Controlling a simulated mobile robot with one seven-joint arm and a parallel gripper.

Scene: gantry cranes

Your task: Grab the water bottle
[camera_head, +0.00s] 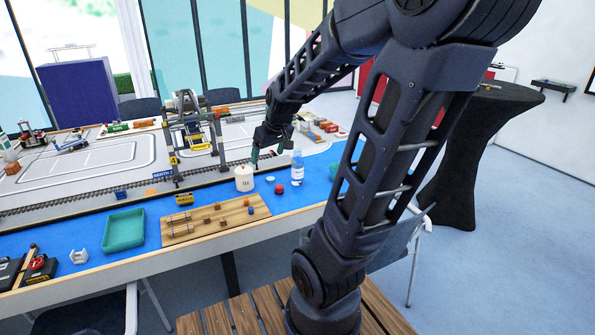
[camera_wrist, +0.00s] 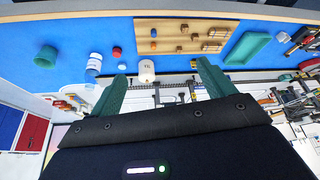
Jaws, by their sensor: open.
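The water bottle (camera_head: 297,169) is clear with a white and blue label and stands upright on the blue strip of the table, right of a white canister (camera_head: 244,178). My gripper (camera_head: 268,154) hangs above and behind these two, open and empty, apart from the bottle. In the wrist view the green fingers (camera_wrist: 161,72) are spread wide. The bottle (camera_wrist: 94,66) lies just outside the left finger there, and the canister (camera_wrist: 146,72) shows between the fingertips.
A red cap-like piece (camera_head: 279,189) and a small blue piece (camera_head: 270,179) lie near the bottle. A wooden board (camera_head: 190,228) with small blocks and a teal tray (camera_head: 124,231) are to the left. A model gantry crane (camera_head: 192,135) stands behind. A green cup (camera_wrist: 46,56) is beyond the bottle.

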